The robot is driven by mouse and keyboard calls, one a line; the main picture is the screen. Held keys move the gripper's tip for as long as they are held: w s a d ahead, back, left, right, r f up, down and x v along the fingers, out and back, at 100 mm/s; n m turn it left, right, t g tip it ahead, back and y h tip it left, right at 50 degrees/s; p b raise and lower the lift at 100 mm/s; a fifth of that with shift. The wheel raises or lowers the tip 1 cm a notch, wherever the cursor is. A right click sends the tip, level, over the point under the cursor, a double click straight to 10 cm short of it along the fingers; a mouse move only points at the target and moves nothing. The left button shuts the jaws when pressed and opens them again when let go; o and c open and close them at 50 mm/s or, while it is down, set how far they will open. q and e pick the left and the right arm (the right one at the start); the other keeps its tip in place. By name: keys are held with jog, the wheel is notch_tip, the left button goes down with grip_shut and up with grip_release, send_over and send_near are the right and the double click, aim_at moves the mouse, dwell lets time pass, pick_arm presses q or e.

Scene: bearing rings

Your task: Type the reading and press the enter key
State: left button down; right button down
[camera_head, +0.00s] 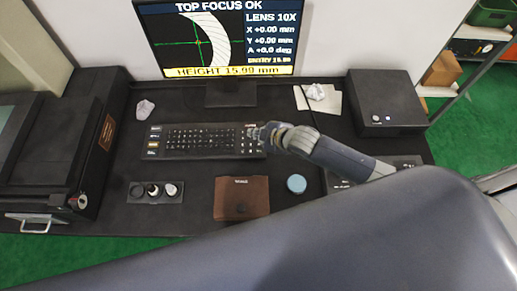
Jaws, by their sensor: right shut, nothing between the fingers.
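The black keyboard (198,141) lies on the dark table in front of the monitor. My right gripper (258,131) is shut and empty, with its fingertips over the number pad at the keyboard's right end. I cannot tell whether it touches a key, and it hides part of that end. The monitor (218,38) reads "TOP FOCUS OK" and "HEIGHT 15.00 mm" in a yellow bar. A small "ENTRY" line above the bar seems to show 15.00, though it is blurred. My left gripper is not in view.
A brown pouch (241,198) and a blue disc (297,184) lie in front of the keyboard. A small tray with round pieces (155,192) is at the left front. A black box (386,103) stands at the right.

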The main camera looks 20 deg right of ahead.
jog(key=b, duration=0.8)
send_over(258, 153)
notch_tip(258, 153, down, 8)
jog(key=shift+r, duration=0.1)
jog(key=shift+f, duration=0.5)
jog(key=shift+f, duration=0.15)
dwell(0.6)
jog(key=shift+f+b, duration=0.25)
jog(key=shift+b, duration=0.05)
jog(key=shift+f, duration=0.35)
dwell(0.7)
jog(key=shift+r, duration=0.1)
jog(key=shift+r+p, duration=0.65)
jog(key=shift+p, duration=0.15)
